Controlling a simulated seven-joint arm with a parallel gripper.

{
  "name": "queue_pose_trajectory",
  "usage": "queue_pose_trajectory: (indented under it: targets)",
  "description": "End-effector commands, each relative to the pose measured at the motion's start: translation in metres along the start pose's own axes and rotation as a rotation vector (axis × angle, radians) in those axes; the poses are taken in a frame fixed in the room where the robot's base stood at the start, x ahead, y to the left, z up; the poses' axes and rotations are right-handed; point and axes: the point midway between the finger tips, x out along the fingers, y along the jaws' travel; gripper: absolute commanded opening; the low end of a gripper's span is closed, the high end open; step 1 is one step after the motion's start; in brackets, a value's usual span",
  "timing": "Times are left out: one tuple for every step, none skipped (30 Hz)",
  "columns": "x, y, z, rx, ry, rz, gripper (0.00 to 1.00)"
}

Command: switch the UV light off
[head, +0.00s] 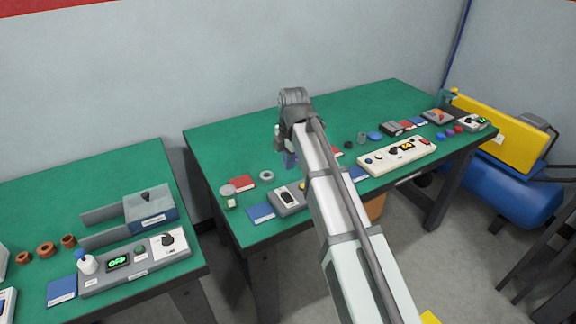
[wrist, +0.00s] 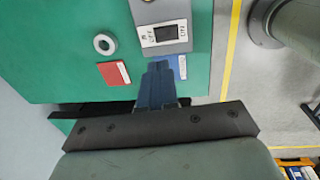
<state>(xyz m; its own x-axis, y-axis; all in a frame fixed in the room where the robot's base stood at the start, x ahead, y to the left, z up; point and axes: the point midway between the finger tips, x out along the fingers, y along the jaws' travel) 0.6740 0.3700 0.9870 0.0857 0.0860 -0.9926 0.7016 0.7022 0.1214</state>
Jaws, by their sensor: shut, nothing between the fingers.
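A grey box (head: 287,200) with a black rocker switch stands near the front edge of the right green table, partly hidden by my arm in the head view. In the wrist view the same grey box (wrist: 173,14) shows its black rocker (wrist: 165,33) on a white plate, with OFF and ON lettering beside it. I cannot tell which side of the rocker is pressed, nor whether this box is the UV light's. My gripper (wrist: 158,68) is shut and empty, its blue fingers pointing towards the box. In the head view my gripper (head: 290,160) hangs above the table, apart from the box.
A red card (wrist: 114,73), a grey ring (wrist: 103,44) and a blue card (wrist: 181,67) lie near the box. A white control panel (head: 398,156) lies further right. The left table (head: 130,165) holds a grey unit (head: 130,265) with a green OFF display.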

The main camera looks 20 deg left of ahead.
Motion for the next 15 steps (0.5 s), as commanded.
queue_pose_trajectory:
  targets:
    - [0.008,-0.001,0.0,0.0,0.0,-0.002,0.0]
    - [0.013,-0.001,0.0,0.0,0.001,-0.002,0.0]
    - [0.02,-0.001,0.0,0.0,0.0,-0.002,0.0]
    - [0.025,-0.001,0.0,0.0,0.0,-0.002,0.0]
    - [0.029,-0.001,0.0,0.0,0.0,-0.002,0.0]
    - [0.036,-0.001,0.0,0.0,0.0,-0.003,0.0]
    - [0.041,-0.001,0.0,0.0,0.0,-0.002,0.0]
    - [0.046,-0.001,0.0,0.0,0.0,-0.002,0.0]
    - [0.052,-0.001,0.0,0.0,0.0,-0.002,0.0]
    - [0.057,-0.001,0.0,0.0,0.0,-0.002,0.0]
    - [0.061,-0.001,0.0,0.0,0.0,-0.002,0.0]
    - [0.068,-0.001,0.0,0.0,0.0,-0.002,0.0]
    - [0.072,-0.001,0.0,0.0,0.0,-0.002,0.0]
    - [0.077,-0.001,0.0,0.0,0.0,-0.002,0.0]
    - [0.083,-0.001,0.0,0.0,0.0,-0.002,0.0]
